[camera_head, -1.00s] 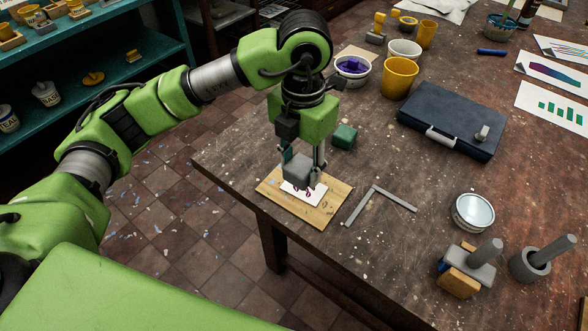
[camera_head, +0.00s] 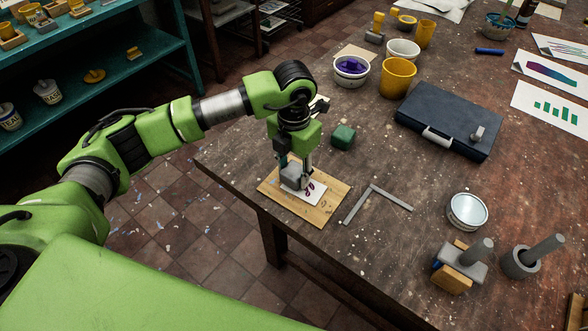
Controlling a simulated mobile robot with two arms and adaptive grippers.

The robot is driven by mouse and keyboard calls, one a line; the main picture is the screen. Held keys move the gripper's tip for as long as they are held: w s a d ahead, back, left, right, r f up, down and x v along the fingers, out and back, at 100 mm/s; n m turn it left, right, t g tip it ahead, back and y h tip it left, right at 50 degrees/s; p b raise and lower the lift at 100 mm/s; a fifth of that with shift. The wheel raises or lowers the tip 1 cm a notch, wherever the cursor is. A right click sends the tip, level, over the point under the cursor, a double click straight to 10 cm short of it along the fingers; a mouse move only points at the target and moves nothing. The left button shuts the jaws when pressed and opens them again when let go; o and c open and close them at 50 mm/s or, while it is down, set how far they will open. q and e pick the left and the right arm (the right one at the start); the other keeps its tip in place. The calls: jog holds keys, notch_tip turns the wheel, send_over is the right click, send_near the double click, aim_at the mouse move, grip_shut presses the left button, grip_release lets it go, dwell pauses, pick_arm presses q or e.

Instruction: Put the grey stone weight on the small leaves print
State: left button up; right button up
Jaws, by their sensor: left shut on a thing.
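The grey stone weight (camera_head: 294,177) is between the fingers of my left gripper (camera_head: 293,166), which is shut on it. The weight is at the left part of the small leaves print (camera_head: 315,193), a white sheet with dark purple leaf shapes. The print lies on a wooden board (camera_head: 320,213) near the table's left corner. The weight covers part of the print; I cannot tell whether it touches the sheet. My right gripper is not in view.
A green block (camera_head: 342,137) stands just behind the board. A grey metal square (camera_head: 365,200) lies to its right. Further right are a round tin (camera_head: 467,211), a grey mortar (camera_head: 520,262) and a dark case (camera_head: 448,122).

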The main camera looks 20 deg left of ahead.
aim_at(294, 170)
pick_arm(q)
jog(key=shift+f, duration=0.2)
jog(key=o, duration=1.4)
jog(key=shift+c, duration=0.2)
jog(key=shift+r, duration=0.1)
jog(key=shift+r, duration=0.5)
notch_tip(294, 170, up, 11)
jog(key=b, duration=0.2)
jog(key=shift+r, duration=0.15)
